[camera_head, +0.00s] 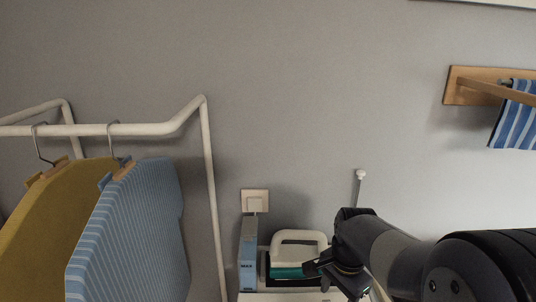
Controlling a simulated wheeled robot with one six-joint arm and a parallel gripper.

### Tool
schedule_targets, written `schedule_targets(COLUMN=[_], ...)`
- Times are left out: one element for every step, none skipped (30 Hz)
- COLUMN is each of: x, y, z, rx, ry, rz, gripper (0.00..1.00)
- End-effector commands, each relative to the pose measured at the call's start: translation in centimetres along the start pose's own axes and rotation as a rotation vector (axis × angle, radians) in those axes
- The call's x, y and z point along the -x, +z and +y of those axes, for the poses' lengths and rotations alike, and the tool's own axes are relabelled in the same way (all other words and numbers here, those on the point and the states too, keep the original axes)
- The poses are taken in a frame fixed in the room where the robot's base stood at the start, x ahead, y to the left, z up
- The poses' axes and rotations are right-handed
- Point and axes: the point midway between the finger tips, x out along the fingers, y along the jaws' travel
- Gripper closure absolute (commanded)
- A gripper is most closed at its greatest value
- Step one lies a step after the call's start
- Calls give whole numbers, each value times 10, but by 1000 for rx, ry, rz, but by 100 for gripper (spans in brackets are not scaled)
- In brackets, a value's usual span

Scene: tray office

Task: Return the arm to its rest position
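My arm reaches in from the lower right, and my gripper (335,282) is at its end near the bottom of the view. The gripper is dark and seen at an angle. Its fingers overlap a green and white thing with a white handle behind them, and I cannot tell whether they touch it. Whether the fingers are apart or closed is not clear, and no held object stands out.
A white clothes rack (207,170) stands at left with a mustard garment (55,225) and a blue striped garment (135,230). A blue box (248,260) stands beside the handled thing (300,238). A wooden wall rail (470,85) holds a striped towel (515,120). The upper middle is clear.

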Motion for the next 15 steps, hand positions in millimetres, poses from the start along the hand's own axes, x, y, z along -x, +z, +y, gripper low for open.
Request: schedule_targets(x=[-12, -17, -26, -32, -38, -46, -52, -58, -66, -72, -68, -67, -67, -67, -67], y=[1, 1, 1, 1, 1, 1, 1, 1, 1, 1, 0, 0, 0, 0, 0], z=[1, 1, 1, 1, 1, 1, 1, 1, 1, 1, 0, 0, 0, 0, 0], rx=[0, 0, 1, 1, 1, 1, 1, 1, 1, 1, 29, 61, 84, 107, 137], ry=[5, 4, 5, 5, 5, 5, 5, 5, 5, 5, 0, -1, -1, -1, -1], rz=[-4, -3, -4, -4, -3, -4, -4, -4, -4, -4, -2, -4, -5, -6, -8], gripper=[42, 42, 42, 42, 42, 42, 42, 42, 42, 42, 42, 42, 42, 42, 42])
